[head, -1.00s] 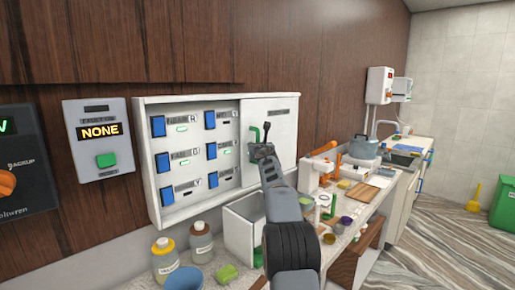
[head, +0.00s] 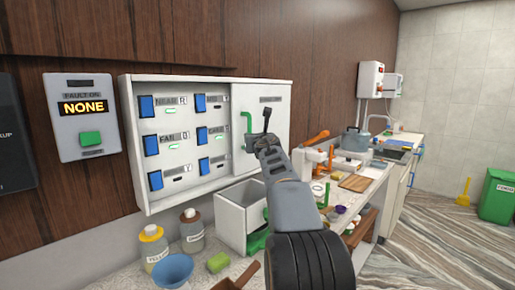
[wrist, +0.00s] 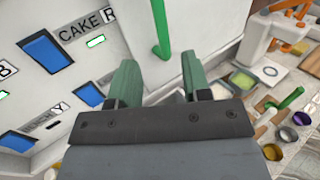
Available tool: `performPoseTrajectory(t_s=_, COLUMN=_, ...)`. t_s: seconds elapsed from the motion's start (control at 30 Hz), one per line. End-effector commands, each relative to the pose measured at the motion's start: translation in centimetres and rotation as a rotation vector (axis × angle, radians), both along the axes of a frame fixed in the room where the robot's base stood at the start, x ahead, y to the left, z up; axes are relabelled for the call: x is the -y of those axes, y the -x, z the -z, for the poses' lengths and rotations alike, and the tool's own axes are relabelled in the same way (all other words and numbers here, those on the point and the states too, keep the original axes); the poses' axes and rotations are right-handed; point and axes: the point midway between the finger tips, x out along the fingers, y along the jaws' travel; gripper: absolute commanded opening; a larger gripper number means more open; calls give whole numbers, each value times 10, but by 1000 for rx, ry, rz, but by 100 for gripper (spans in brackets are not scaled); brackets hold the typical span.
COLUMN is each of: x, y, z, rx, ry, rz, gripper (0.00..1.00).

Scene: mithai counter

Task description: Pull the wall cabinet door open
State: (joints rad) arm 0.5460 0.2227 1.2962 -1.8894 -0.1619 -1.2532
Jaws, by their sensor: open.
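The white wall cabinet (head: 190,83) hangs on the wood-panelled wall. Its plain white door (head: 272,112) forms the right part and looks shut, with a dark label near the top. A green upright bar handle (head: 247,124) is on the door's left side. My gripper (head: 266,122) is in front of the door, just right of the handle in the head view. In the wrist view my gripper (wrist: 158,80) is open and empty, its two green fingers apart. The handle (wrist: 160,30) shows beyond the gap between them and appears apart from both.
Blue switches (head: 151,145) with labels fill the cabinet's left part. A grey fault panel (head: 80,118) is further left. Below are bottles (head: 192,232), a blue bowl (head: 173,270) and a white open box (head: 232,215). The counter at right is cluttered.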

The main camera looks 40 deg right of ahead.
Motion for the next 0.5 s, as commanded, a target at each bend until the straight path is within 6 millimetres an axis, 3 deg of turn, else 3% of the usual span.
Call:
performPoseTrajectory(t_s=0.2, x=-8, y=20, z=0, rx=0, ry=1, rz=1, gripper=44)
performPoseTrajectory(t_s=0.5, x=-10, y=25, z=0, rx=0, ry=0, rz=1, gripper=44)
